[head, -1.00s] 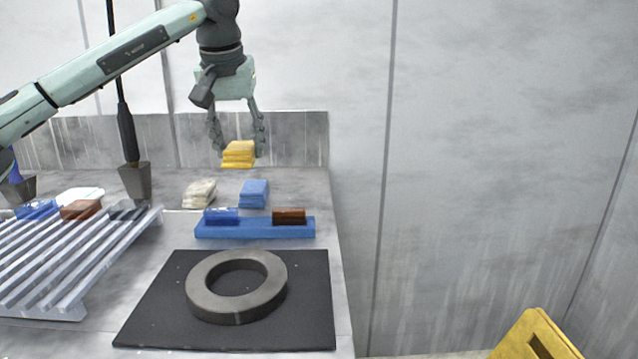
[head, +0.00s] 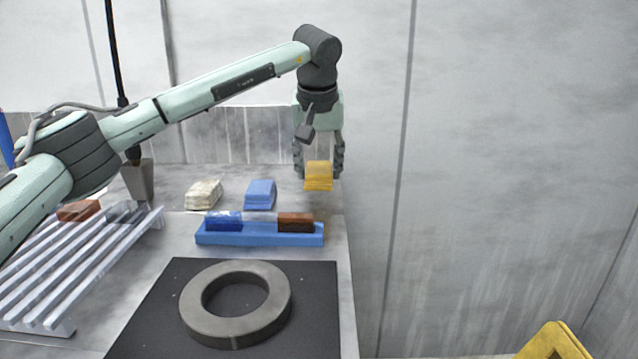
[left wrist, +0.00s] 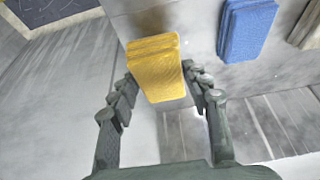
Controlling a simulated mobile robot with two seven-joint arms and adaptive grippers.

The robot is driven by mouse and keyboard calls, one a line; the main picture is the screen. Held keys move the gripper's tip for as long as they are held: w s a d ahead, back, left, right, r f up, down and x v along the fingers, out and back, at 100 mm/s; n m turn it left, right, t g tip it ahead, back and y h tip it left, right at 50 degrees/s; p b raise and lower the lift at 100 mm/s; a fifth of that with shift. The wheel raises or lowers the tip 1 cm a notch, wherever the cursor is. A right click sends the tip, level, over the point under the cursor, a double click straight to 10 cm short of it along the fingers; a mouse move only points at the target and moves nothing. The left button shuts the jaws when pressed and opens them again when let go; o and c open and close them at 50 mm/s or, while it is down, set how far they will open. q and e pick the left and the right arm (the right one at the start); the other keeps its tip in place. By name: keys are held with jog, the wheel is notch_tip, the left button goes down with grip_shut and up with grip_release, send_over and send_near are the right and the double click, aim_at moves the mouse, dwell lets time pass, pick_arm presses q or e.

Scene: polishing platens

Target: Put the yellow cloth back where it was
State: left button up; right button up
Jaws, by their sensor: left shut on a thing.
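The yellow cloth (head: 318,176) is a folded stack held between the fingers of my left gripper (head: 318,165), near the right end of the counter in the head view. In the left wrist view the yellow cloth (left wrist: 156,68) sits between the two fingers of my left gripper (left wrist: 163,103). My left gripper is shut on it. The cloth appears at or just above the counter top; I cannot tell whether it touches. A folded blue cloth (head: 260,194) and a whitish cloth (head: 203,194) lie to its left. My right gripper is not in view.
A blue holder (head: 260,237) with blue and brown blocks stands in front of the cloths. A grey ring (head: 190,311) lies on a black mat (head: 318,300). A slatted rack (head: 60,285) is at left. The counter (head: 345,290) ends at right; a yellow object (head: 553,345) is beyond.

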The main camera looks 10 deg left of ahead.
aim_at(319, 185)
pick_arm(q)
jog(key=shift+f, duration=2.15)
jog(key=o, duration=1)
jog(key=v, duration=1.2)
jog(key=shift+w+r, duration=0.1)
jog(key=shift+r, duration=0.1)
jog(key=shift+f, duration=0.1)
